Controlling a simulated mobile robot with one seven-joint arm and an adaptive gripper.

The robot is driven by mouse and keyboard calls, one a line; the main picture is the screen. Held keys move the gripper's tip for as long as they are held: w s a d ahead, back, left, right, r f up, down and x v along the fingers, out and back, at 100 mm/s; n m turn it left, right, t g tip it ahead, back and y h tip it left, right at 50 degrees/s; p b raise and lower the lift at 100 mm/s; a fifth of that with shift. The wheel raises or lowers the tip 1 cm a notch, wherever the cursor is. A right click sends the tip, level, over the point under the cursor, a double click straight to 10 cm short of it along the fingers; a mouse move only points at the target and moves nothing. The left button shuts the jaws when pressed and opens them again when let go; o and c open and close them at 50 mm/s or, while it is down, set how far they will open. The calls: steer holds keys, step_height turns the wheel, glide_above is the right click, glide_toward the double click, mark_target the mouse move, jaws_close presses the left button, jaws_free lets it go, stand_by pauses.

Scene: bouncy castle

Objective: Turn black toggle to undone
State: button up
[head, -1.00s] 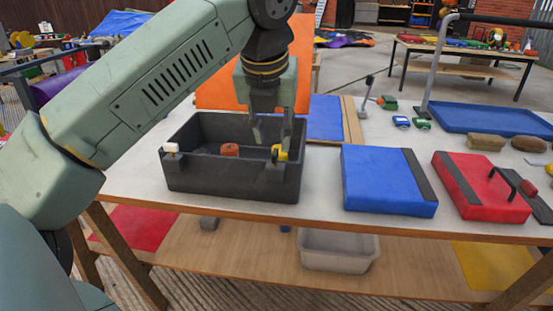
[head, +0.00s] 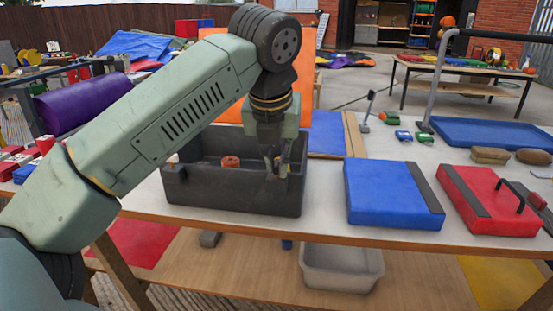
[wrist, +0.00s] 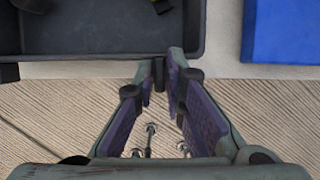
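A dark grey box (head: 235,197) stands on the table, and its front right part shows in the wrist view (wrist: 100,48). A small black upright piece (wrist: 158,72) shows at the box's front edge, between my fingertips. It may be the black toggle, but I cannot tell for certain, nor read its position. My gripper (head: 276,172) is low over the right part of the box. In the wrist view my gripper (wrist: 160,72) has its fingers apart, with the black piece in the gap. I see no clear grip on it. The head view hides the piece behind my fingers.
An orange-brown object (head: 231,162) sits inside the box. A blue pad (head: 389,193) and a red case (head: 490,200) with a black handle lie to the right. The table's front edge runs close below the box. Bare table separates the box from the blue pad.

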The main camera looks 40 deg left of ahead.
jaws_close()
steer(key=shift+m, duration=0.3)
steer(key=m+h+p, duration=0.1)
steer(key=m, duration=0.2)
steer(key=shift+a+r+m+t, duration=0.1)
steer(key=shift+m+t, duration=0.2)
steer(key=shift+t, duration=0.1)
steer(key=m+h+p, duration=0.2)
steer(key=m, duration=0.2)
steer(key=shift+a+m+p, duration=0.1)
steer(key=shift+m+p, duration=0.2)
steer(key=m+h+p, duration=0.1)
steer(key=m, duration=0.1)
steer(key=m+g+h+p, duration=0.1)
steer(key=m, duration=0.2)
steer(key=shift+a+p, duration=0.1)
steer(key=shift+p, duration=0.25)
steer(key=shift+w+a+m+g+h+p, duration=0.1)
steer(key=shift+m+g+h+p, duration=0.25)
steer(key=shift+m, duration=0.65)
steer(key=shift+m+g+h+p, duration=0.25)
steer(key=shift+m+p, duration=0.2)
steer(key=shift+m, duration=0.55)
